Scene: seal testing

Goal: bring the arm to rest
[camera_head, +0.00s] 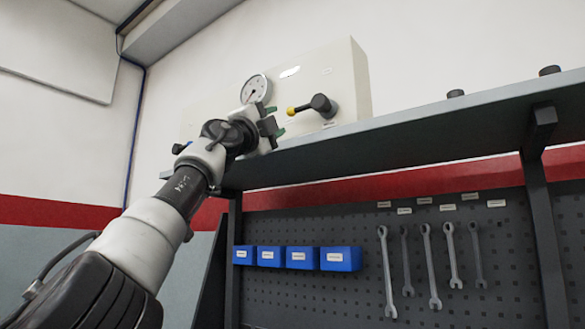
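My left arm reaches up from the lower left. Its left gripper (274,121) is in front of the cream test box (345,85) on the shelf, just below the round pressure gauge (255,89). The two dark fingers with green pads stand apart with nothing visible between them, so it looks open. My wrist hides part of the box's lower left face. My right gripper is out of view.
The dark shelf (400,138) runs close under and right of my gripper. Below it, blue bins (341,259) and several wrenches (386,270) are at the pegboard (340,300). Black knobs (549,71) show above the shelf's right part. Open space lies left of my arm, before the wall.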

